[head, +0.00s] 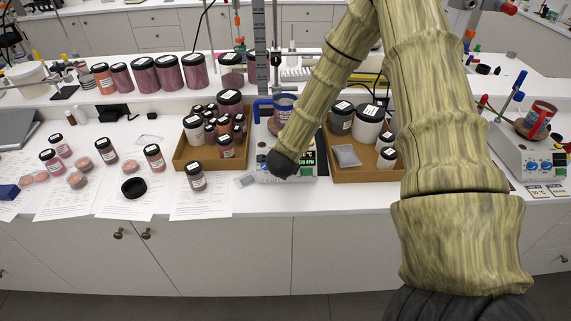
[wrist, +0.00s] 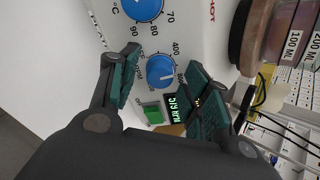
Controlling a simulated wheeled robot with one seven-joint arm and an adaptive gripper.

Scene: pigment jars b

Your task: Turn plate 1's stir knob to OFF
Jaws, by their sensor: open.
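The stir knob (wrist: 161,71) is a blue dial with an RPM scale on the white front of a hotplate, seen in the wrist view. My gripper (wrist: 163,66) is open, with one finger pad on each side of this knob. Whether the pads touch it I cannot tell. A second blue knob (wrist: 144,8) with a °C scale sits above it. A green switch (wrist: 152,113) and a lit display (wrist: 178,108) are below. In the head view, my arm's dark end covers much of the middle hotplate (head: 308,166), hiding the knob and fingers.
A second hotplate (head: 512,150) with blue knobs stands at the right. Cardboard trays of jars flank the middle one, left (head: 209,166) and right (head: 363,174). Jars and papers cover the left counter.

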